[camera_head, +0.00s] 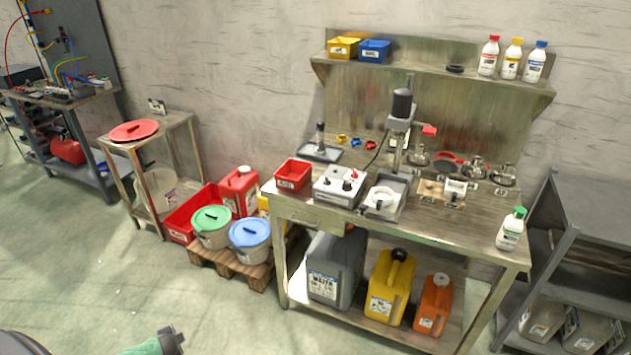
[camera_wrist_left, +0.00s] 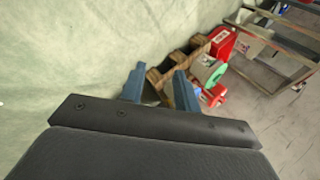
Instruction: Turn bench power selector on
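A grey control box (camera_head: 340,186) with dark knobs and a red part on top sits at the front of the workbench (camera_head: 460,222). I take it for the bench power selector; its setting is too small to read. My left gripper (camera_head: 171,340) is low at the bottom edge of the head view, well away from the bench. In the left wrist view its two blue fingers (camera_wrist_left: 158,82) stand apart with nothing between them. My right gripper is in neither view.
A red bin (camera_head: 293,175) and a white-ringed fixture (camera_head: 382,201) flank the box. Buckets with green (camera_head: 212,218) and blue lids stand on a pallet (camera_head: 232,270) left of the bench. Jugs fill the lower shelf. The floor in front is clear.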

